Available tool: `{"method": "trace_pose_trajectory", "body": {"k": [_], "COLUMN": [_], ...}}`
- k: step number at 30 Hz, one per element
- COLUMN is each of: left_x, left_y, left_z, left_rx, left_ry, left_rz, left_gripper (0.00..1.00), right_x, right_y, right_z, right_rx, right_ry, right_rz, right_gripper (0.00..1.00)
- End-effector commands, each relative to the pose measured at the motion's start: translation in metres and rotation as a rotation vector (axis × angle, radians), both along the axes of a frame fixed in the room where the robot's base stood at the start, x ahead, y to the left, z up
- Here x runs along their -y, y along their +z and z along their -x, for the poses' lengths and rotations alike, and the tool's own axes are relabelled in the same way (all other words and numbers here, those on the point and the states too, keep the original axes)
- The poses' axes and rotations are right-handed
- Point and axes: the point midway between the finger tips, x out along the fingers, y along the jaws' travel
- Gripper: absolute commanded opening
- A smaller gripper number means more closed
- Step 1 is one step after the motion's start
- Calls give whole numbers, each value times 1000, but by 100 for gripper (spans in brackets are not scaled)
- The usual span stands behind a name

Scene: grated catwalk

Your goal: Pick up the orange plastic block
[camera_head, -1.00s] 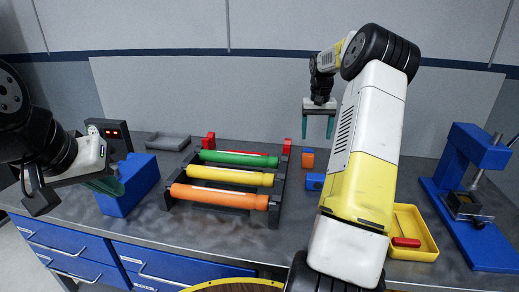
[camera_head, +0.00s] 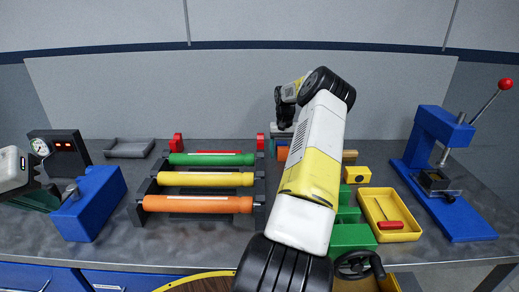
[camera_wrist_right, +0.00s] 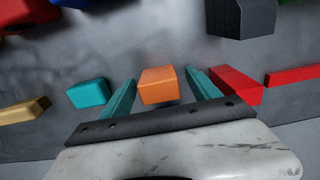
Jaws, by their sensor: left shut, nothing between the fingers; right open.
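The orange plastic block (camera_wrist_right: 158,86) lies on the grey bench between the two teal fingers of my right gripper (camera_wrist_right: 160,77) in the right wrist view. The fingers are open, with a visible gap on each side of the block. In the head view a sliver of the orange block (camera_head: 282,154) shows beside my right arm, which hides most of that spot and the right fingertips. My left gripper (camera_head: 36,198) is at the left edge of the head view, shut and empty, beside a blue vise.
A teal block (camera_wrist_right: 88,93) and a tan block (camera_wrist_right: 25,112) lie left of the orange one; a red block (camera_wrist_right: 236,84) lies close by the right finger. A rack of coloured rollers (camera_head: 199,204), a yellow tray (camera_head: 422,246) and a blue press (camera_head: 452,212) stand on the bench.

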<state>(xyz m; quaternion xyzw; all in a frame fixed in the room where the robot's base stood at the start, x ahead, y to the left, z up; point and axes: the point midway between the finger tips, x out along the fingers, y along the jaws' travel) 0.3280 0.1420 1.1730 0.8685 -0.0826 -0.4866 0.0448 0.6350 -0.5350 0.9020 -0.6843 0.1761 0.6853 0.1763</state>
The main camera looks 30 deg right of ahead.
Motion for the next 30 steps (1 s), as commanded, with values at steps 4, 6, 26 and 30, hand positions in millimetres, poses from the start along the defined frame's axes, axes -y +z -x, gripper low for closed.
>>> {"method": "trace_pose_trajectory", "body": {"k": [4, 6, 26, 30], "left_x": [0, 0, 0, 0], "left_y": [0, 0, 0, 0], "left_z": [0, 0, 0, 0], "left_rx": [0, 0, 0, 0], "left_ry": [0, 0, 0, 0], "left_rz": [0, 0, 0, 0], "left_gripper": [0, 0, 0, 0], "right_x": [0, 0, 0, 1], "right_y": [-7, -7, -5, 9], "right_z": [0, 0, 0, -1], "right_rx": [1, 1, 2, 3], "right_ry": [0, 0, 0, 0], "right_rz": [0, 0, 1, 4], "right_gripper": [71, 71, 4, 4]}}
